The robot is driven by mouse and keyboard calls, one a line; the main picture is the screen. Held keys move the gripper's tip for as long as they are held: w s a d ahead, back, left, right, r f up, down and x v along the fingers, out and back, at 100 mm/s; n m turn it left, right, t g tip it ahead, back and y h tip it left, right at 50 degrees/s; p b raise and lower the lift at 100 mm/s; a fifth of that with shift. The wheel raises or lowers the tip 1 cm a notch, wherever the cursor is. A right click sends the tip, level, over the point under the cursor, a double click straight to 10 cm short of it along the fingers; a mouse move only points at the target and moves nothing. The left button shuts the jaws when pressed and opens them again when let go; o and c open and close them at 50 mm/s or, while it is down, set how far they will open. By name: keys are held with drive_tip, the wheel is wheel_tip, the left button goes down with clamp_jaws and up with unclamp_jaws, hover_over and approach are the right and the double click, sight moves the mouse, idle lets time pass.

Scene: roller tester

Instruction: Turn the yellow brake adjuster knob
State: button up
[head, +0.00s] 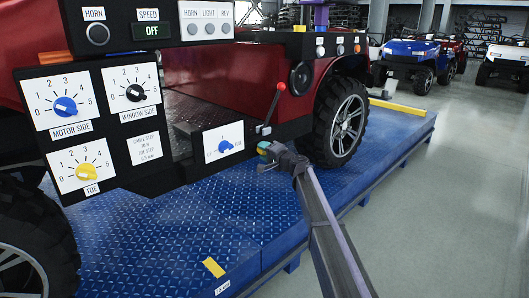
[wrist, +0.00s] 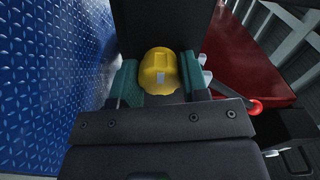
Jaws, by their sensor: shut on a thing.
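The yellow brake adjuster knob (wrist: 158,70) sits on a dark surface in the middle of the wrist view, with a small pale mark on its face. The green finger pads of my gripper (wrist: 158,82) are on its left and right sides, shut on it. In the head view my gripper (head: 266,152) is at the front of the red vehicle, near its front wheel. The knob is mostly hidden there by my gripper, with only a little yellow showing.
A red-tipped lever (head: 273,104) stands just above my gripper; its red end (wrist: 254,107) shows right of the knob. Left are a panel with a blue knob (head: 225,146) and a dial panel with another yellow knob (head: 85,177). The blue platform (head: 180,235) is mostly clear.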

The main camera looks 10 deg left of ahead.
idle(0.3)
drive_tip(key=o, duration=0.9)
drive_tip(key=v, duration=1.1)
